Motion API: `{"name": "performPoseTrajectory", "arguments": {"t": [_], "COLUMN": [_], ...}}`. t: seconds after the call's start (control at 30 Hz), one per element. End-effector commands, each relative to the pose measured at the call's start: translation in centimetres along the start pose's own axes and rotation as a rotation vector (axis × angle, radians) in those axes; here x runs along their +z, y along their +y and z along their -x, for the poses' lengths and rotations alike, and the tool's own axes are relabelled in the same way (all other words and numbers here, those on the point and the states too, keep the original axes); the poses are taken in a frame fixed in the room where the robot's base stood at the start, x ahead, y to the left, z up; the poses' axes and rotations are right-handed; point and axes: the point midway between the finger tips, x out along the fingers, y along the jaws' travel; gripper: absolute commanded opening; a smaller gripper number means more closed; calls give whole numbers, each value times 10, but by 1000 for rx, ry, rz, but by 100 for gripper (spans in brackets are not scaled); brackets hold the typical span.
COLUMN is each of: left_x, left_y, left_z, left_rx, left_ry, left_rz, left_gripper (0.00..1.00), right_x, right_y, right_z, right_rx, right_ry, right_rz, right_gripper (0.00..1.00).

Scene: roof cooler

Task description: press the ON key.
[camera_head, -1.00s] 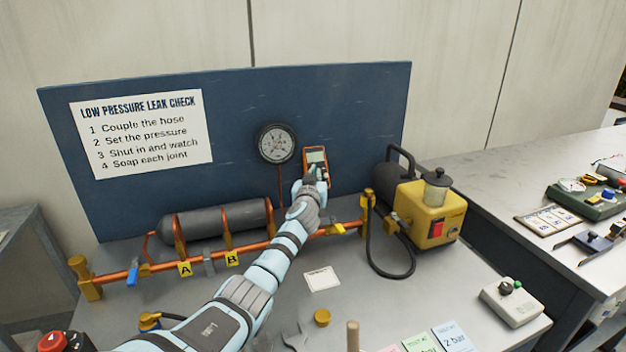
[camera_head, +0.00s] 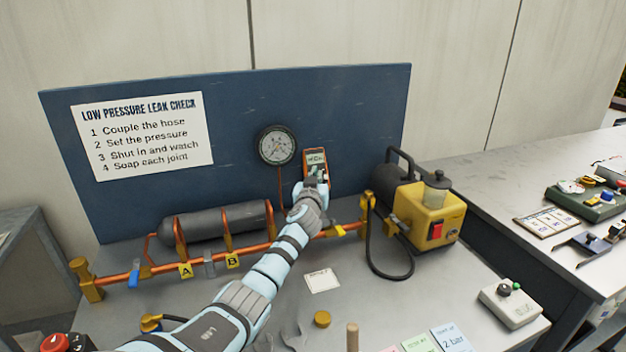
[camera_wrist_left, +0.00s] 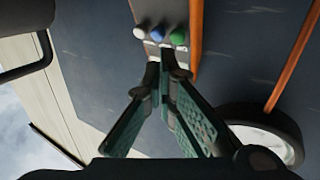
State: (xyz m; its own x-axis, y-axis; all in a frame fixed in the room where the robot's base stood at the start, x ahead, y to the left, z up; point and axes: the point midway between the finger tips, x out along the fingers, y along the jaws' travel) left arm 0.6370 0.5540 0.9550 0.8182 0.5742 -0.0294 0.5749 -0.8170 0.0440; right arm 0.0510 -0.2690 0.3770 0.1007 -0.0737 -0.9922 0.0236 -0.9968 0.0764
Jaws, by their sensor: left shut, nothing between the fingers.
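An orange handheld meter (camera_head: 326,163) is on the blue board, to the right of the round gauge. Its screen (camera_head: 316,156) shows small dark characters that I cannot read surely. In the left wrist view the meter's orange edge (camera_wrist_left: 195,30) shows, with a white key (camera_wrist_left: 139,32), a blue key (camera_wrist_left: 157,34) and a green key (camera_wrist_left: 178,37). No ON label is readable. My left gripper (camera_wrist_left: 165,62) is shut and empty, its tips just below the keys; contact cannot be told. In the head view it covers the meter's lower part. My right gripper is not in view.
The pressure gauge (camera_head: 277,145) hangs left of the meter. The orange pipe (camera_head: 285,239) and grey cylinder (camera_head: 228,220) lie below the board. A yellow pump (camera_head: 420,210) with a black hose stands to the right.

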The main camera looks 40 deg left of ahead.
Motion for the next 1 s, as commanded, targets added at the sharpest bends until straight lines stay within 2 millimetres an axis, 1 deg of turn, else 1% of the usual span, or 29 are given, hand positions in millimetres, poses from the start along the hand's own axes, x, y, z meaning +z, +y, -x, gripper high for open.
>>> {"name": "performPoseTrajectory", "arguments": {"t": [0.13, 0.3, 0.5, 0.63, 1.0], "left_x": [-5, -14, -22, -22, -21], "left_y": [4, 11, 19, 22, 22], "left_z": [5, 19, 34, 40, 40], "left_rx": [2, 2, 2, 0, 0], "left_ry": [0, 0, 0, -1, 0], "left_rz": [0, 1, 0, 0, 0], "left_gripper": [0, 0, 0, 0, 0], "right_x": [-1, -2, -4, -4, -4], "right_y": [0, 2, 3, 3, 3], "right_z": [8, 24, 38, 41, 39], "right_rx": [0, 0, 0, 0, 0], "right_ry": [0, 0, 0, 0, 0], "right_rz": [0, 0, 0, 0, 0], "right_gripper": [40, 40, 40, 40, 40]}}
